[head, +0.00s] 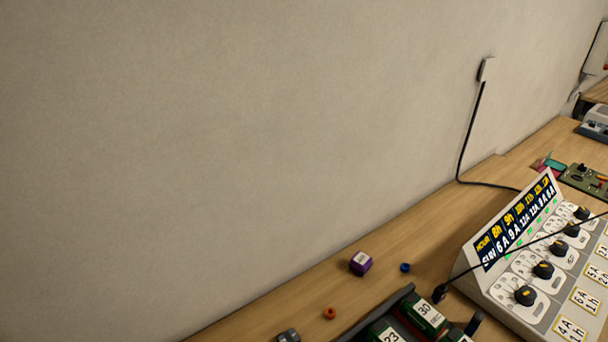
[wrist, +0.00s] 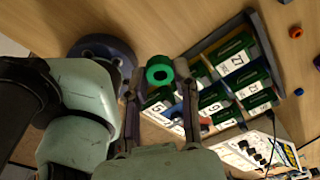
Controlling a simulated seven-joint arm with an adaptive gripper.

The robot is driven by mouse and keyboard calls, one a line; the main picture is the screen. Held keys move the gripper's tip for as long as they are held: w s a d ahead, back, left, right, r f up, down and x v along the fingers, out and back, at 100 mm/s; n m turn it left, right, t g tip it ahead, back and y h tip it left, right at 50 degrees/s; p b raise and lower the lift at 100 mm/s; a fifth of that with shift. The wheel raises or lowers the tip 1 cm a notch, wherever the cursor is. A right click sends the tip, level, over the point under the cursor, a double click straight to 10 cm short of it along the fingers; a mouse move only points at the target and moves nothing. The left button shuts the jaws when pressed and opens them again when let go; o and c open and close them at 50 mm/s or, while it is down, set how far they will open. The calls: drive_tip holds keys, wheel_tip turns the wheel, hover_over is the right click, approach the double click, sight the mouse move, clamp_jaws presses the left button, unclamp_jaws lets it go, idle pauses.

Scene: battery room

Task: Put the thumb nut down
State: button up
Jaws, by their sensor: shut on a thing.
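The thumb nut (wrist: 160,63), a green ring with a dark hole, sits between the fingertips of my gripper (wrist: 159,80) in the wrist view. My gripper is shut on it. The nut overlaps the bench and the edge of the battery tray in the picture, and its height above them is hard to tell. Neither my gripper nor the green nut shows in the head view. A blue nut (head: 405,267) and an orange nut (head: 329,313) lie apart on the wooden bench (head: 430,222); the orange one also shows in the wrist view (wrist: 296,32).
A dark tray (head: 401,294) holds several green numbered batteries (head: 428,316). A charger panel (head: 520,252) with black knobs and a cable stands to its right. A purple block (head: 361,263) and a grey object (head: 288,335) are on the bench. Bare wood lies along the wall.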

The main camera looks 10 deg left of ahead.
drive_tip(key=w+a+f, duration=0.2)
drive_tip(key=a+f, duration=0.1)
drive_tip(key=w+a+f, duration=0.5)
drive_tip(key=w+a, duration=0.1)
drive_tip(key=shift+w+a+f, duration=0.25)
drive_tip(key=shift+a+f, duration=0.05)
drive_tip(key=shift+f, duration=0.1)
drive_tip(key=shift+w+a+f, duration=0.15)
drive_tip(key=shift+f, duration=0.85)
drive_tip(key=shift+w+a+f, duration=0.1)
drive_tip(key=shift+a+f, duration=0.05)
drive_tip(key=shift+f, duration=0.8)
drive_tip(key=o, duration=0.9)
drive_tip(key=shift+f, duration=0.15)
drive_tip(key=shift+o, duration=0.2)
